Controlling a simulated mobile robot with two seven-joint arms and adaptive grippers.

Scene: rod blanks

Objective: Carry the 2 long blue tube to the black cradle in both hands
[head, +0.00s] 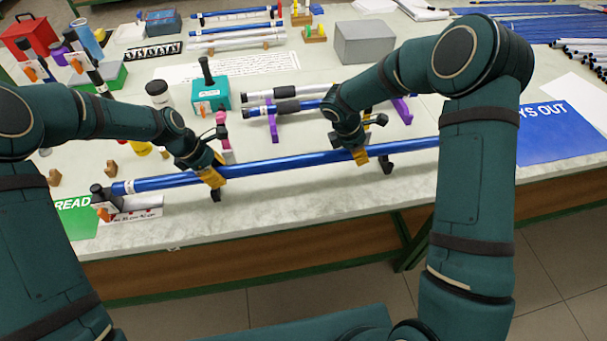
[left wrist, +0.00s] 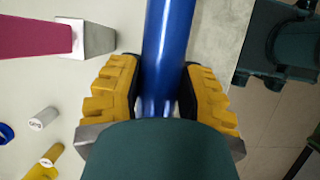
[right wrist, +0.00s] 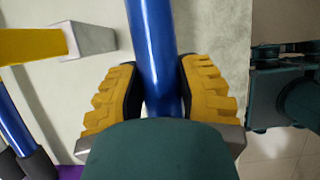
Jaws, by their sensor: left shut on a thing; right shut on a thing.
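A long blue tube (head: 290,163) lies level, left to right, along the front of the table. My left gripper (head: 212,176) is shut on it left of its middle; its yellow fingers (left wrist: 160,95) flank the tube in the left wrist view. My right gripper (head: 360,154) is shut on it farther right, also seen in the right wrist view (right wrist: 157,95). Black supports show at the tube (head: 387,165); I cannot tell whether it rests on them. The tube's right end is hidden behind my right arm. Another blue tube (head: 302,106) lies in the purple cradle (head: 273,122).
A black block with an orange tag (head: 99,196) stands at the tube's left end. More tubes lie on a rack (head: 235,35) at the back. A blue mat (head: 560,132) lies right.

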